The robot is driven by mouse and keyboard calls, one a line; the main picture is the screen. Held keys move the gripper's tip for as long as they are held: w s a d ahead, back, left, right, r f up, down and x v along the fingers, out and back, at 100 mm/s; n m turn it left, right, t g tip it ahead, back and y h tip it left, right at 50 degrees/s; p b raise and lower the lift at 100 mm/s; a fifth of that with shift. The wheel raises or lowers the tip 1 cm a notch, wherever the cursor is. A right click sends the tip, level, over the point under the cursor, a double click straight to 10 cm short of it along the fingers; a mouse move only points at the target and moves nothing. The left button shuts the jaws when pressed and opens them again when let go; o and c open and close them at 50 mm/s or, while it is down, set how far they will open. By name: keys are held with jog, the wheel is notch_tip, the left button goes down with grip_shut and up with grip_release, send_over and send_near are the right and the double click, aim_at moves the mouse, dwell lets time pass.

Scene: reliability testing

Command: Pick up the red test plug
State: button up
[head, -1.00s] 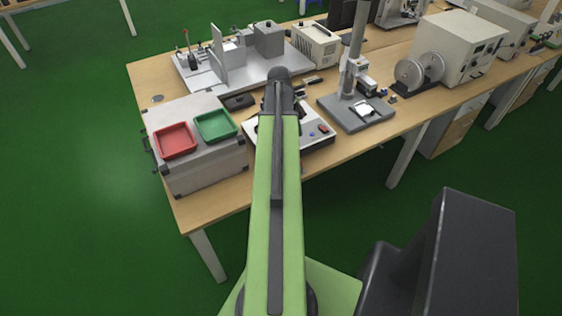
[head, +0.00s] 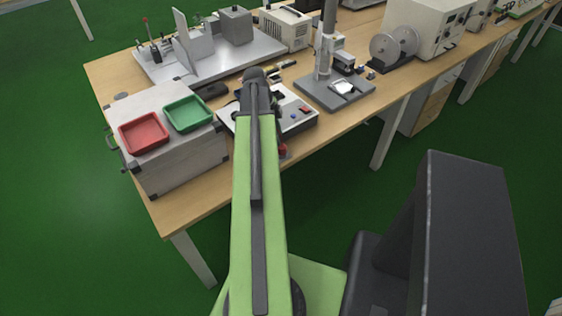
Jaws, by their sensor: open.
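A small red piece (head: 283,150) shows just right of my green arm, at the table's front edge below the white test device (head: 297,122). It is partly covered by the arm, and I cannot tell whether it is the red test plug. No other piece is clearly recognisable as the plug. My arm reaches forward over the test device, and its dark far end is above the back of the device. My gripper's fingers are hidden behind the arm, and nothing held is visible.
A grey case (head: 180,160) on the left carries a red tray (head: 143,133) and a green tray (head: 188,114). A metal fixture (head: 212,62) stands behind. A stand with a column (head: 328,50) and a reel machine (head: 420,35) are to the right.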

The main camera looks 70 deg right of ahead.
aim_at(282, 147)
jog(key=shift+x, duration=0.95)
jog(key=b+x, duration=0.5)
jog(key=shift+d+f+b, duration=0.1)
jog(key=shift+f+b, duration=0.05)
jog(key=shift+b, duration=0.15)
jog(key=shift+r, duration=0.2)
grip_shut()
